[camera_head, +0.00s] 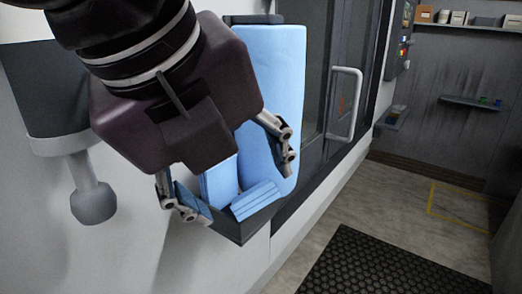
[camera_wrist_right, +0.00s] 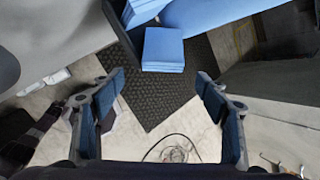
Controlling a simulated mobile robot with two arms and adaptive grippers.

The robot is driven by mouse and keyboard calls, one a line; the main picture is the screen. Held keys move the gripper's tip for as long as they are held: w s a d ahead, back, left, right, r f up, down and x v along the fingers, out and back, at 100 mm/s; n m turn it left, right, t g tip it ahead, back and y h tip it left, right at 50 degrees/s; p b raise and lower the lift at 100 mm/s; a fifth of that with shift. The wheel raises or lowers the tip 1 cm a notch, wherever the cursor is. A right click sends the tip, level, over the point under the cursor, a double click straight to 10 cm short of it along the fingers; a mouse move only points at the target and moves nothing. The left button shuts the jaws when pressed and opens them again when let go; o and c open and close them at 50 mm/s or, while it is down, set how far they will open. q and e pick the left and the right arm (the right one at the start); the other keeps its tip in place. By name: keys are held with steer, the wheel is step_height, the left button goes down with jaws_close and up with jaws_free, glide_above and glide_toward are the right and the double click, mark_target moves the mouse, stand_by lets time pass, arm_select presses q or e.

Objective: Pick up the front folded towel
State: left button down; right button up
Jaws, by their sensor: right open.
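A light blue folded towel (camera_head: 257,201) with visible layers lies tilted at the front of a dark wall holder (camera_head: 238,232). Another blue folded towel (camera_head: 219,186) stands behind it, partly hidden by my gripper. My right gripper (camera_head: 242,193) is open, its fingers spread on either side of the towels in the head view. In the right wrist view, the front folded towel (camera_wrist_right: 163,46) sits beyond the open fingertips (camera_wrist_right: 161,84), roughly centred between them. Nothing is between the fingers. My left gripper is not in view.
A large blue roll (camera_head: 284,95) stands upright beside the towels, close to my right finger. A grey dispenser (camera_head: 93,202) hangs on the wall at left. A booth door with a white handle (camera_head: 345,105) is at right. A black mat (camera_head: 385,262) covers the floor.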

mark_target(256, 201)
steer(key=p+x, duration=0.1)
steer(key=x, duration=0.2)
steer(key=shift+w+d+f, duration=0.15)
steer(key=shift+w+d, duration=0.15)
steer(key=shift+w, duration=0.1)
steer(key=shift+w+d+f+p, duration=0.1)
steer(key=shift+w+f+p, duration=0.25)
steer(key=shift+f, duration=0.15)
steer(key=shift+s, duration=0.1)
steer(key=c, duration=0.7)
steer(key=shift+c, duration=1.1)
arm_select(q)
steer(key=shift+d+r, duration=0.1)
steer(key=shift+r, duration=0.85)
